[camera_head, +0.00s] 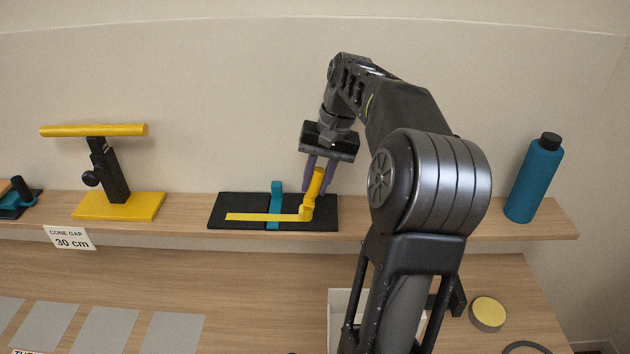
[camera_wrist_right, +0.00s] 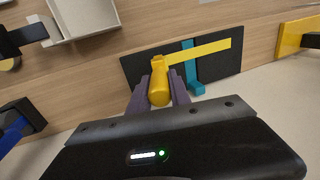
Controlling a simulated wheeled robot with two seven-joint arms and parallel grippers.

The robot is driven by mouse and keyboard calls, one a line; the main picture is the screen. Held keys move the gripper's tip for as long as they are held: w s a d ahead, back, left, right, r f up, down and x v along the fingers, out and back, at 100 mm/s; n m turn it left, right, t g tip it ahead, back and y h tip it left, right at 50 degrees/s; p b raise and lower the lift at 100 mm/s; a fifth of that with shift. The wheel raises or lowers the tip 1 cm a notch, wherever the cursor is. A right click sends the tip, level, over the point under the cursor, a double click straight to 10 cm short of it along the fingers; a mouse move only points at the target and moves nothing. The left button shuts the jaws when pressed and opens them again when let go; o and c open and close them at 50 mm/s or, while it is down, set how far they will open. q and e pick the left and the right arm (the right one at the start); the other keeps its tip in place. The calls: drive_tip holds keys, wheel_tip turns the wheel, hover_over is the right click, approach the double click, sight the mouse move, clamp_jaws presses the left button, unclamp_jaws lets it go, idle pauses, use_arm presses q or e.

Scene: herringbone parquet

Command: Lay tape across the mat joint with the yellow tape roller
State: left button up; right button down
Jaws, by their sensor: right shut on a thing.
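My right gripper (camera_head: 317,189) is shut on the yellow tape roller (camera_head: 316,183), whose handle tilts up between the purple fingers. The roller's lower end is at the right end of a flat yellow strip (camera_head: 250,217). The strip lies across a black mat (camera_head: 325,205) on the shelf and crosses a teal band (camera_head: 276,189) at the mat's middle. In the right wrist view the roller (camera_wrist_right: 159,88) sits between the fingers, and the strip (camera_wrist_right: 205,49) runs away from it over the teal band (camera_wrist_right: 190,65). Whether the roller touches the mat is unclear. My left gripper is out of view.
A yellow stand with a crossbar (camera_head: 117,206) is left on the shelf (camera_head: 185,214), and a teal bottle (camera_head: 533,182) is at right. Below, the table has grey squares (camera_head: 108,331), a white box (camera_head: 338,310) behind my arm and a round yellow-topped piece (camera_head: 487,312).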

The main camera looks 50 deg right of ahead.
drive_tip(key=s+d, duration=0.2)
drive_tip(key=s, duration=0.1)
drive_tip(key=shift+d, duration=0.1)
idle(0.3)
drive_tip(key=shift+s, duration=0.1)
idle(0.6)
